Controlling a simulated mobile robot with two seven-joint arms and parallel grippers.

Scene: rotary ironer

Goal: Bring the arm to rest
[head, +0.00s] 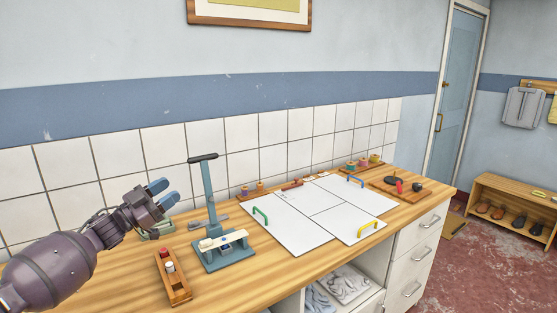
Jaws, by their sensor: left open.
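My left arm comes in from the left edge, and its gripper (163,193) is raised over the left part of the wooden counter (110,288). Its two blue-tipped fingers are apart, with nothing seen between them. They point right, toward a blue-grey stand (208,194) with an upright post and a dark crossbar on top. A gap shows between the fingers and the post. The stand's base (222,260) carries a pale bar-shaped piece. My right gripper is not in view.
A narrow wooden tray (173,280) with small pieces lies in front of the gripper. White panels (290,222) with green, blue and yellow handles cover the counter's middle. A wooden board (400,187) with dark and red items is at the right. A tiled wall (245,133) stands behind.

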